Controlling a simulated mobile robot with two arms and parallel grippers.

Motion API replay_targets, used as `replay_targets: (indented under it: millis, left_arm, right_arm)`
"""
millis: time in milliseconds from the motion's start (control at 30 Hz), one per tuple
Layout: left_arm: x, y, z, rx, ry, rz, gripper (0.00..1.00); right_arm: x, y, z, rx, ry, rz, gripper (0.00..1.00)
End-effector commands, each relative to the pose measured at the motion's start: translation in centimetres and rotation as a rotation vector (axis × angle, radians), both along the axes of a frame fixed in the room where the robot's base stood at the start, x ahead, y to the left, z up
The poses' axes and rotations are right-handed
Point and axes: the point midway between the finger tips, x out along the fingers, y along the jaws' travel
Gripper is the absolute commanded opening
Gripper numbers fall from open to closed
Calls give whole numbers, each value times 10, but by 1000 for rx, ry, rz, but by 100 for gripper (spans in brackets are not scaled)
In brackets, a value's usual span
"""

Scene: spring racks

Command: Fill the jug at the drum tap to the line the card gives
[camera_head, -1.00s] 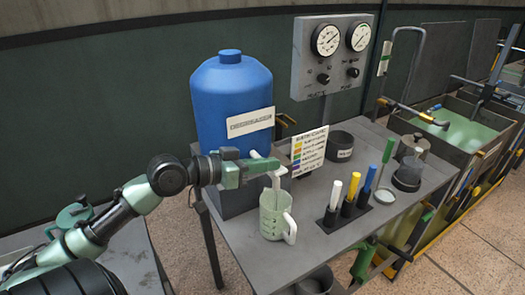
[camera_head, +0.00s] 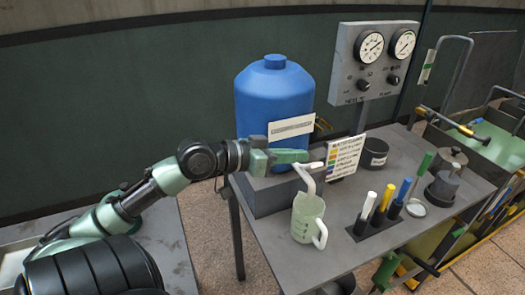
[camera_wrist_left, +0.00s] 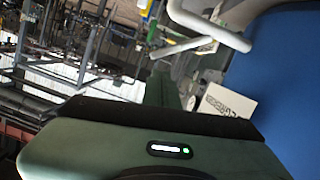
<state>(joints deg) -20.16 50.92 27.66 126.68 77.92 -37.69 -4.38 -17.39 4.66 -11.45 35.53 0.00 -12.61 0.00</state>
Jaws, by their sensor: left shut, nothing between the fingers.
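The blue drum (camera_head: 273,100) stands on a grey block on the bench, with a white label on its front. Its pale tap spout (camera_head: 307,180) bends down over the jug; it shows large in the left wrist view (camera_wrist_left: 215,32). The pale green jug (camera_head: 306,218) stands upright under the spout, white handle to the right. I cannot make out its liquid level or lines. The card (camera_head: 345,156) with coloured rows stands behind the tap, its text too small to read. My left gripper (camera_head: 299,157) is shut and empty, beside the top of the tap. My right gripper is out of view.
A rack (camera_head: 380,222) of white, yellow and blue-topped sticks stands right of the jug. A dark pot (camera_head: 374,152) sits behind it. A gauge panel (camera_head: 375,62) rises at the back. Tanks (camera_head: 490,148) lie right. The bench front-left of the jug is clear.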

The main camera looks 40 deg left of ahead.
Motion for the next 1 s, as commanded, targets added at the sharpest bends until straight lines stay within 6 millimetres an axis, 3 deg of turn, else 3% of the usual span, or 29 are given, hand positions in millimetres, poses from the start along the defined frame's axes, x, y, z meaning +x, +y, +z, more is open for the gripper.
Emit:
replay_targets:
  millis: [200,500,1000]
  left_arm:
    - [-31,14,4,0,0,1,0]
    - [-64,30,15,-1,-3,1,0]
    - [-71,33,19,1,-2,-1,0]
  right_arm:
    - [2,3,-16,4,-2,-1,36]
    - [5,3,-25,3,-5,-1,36]
    - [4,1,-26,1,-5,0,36]
